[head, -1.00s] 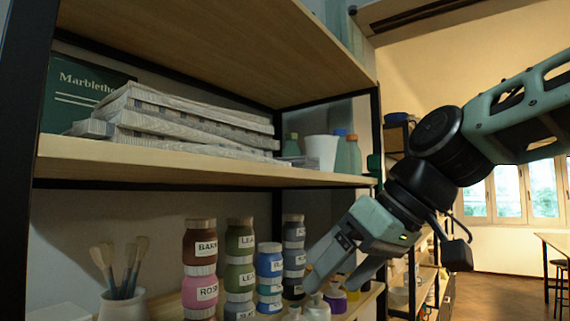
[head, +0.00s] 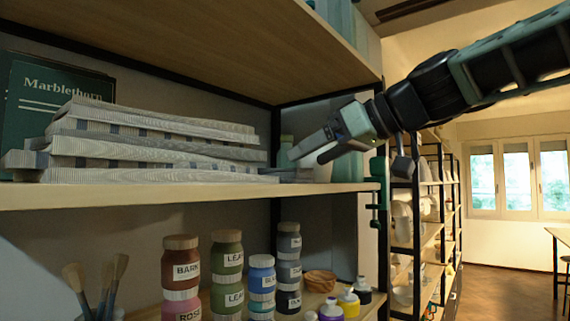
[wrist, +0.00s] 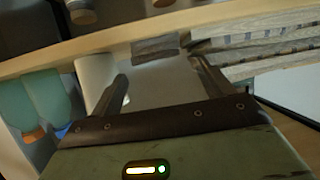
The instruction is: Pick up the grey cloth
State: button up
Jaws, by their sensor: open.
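A small, flat grey cloth (wrist: 155,46) lies on the upper shelf board near its front edge in the wrist view. In the head view the cloth (head: 292,174) shows only as a thin grey patch at the right end of the striped stack. My gripper (head: 312,150) reaches in from the right, above the shelf board, tilted down toward the cloth. In the wrist view my gripper (wrist: 160,82) is open, with nothing between its two fingers. The cloth is just beyond the fingertips and apart from them.
The grey striped stack (head: 150,150) is close beside the cloth, with a green Marblethorn box (head: 35,100) behind. A white cup (head: 323,172) and bottles (wrist: 40,95) stand near the gripper. A green clamp (head: 378,190) grips the shelf end. Labelled jars (head: 227,262) fill the shelf below.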

aim_at(288, 170)
jog(key=shift+p+x, duration=1.95)
jog(key=shift+x, duration=1.5)
jog(key=shift+d+f, duration=0.1)
jog(key=shift+f, duration=0.05)
jog(key=c, duration=1.1)
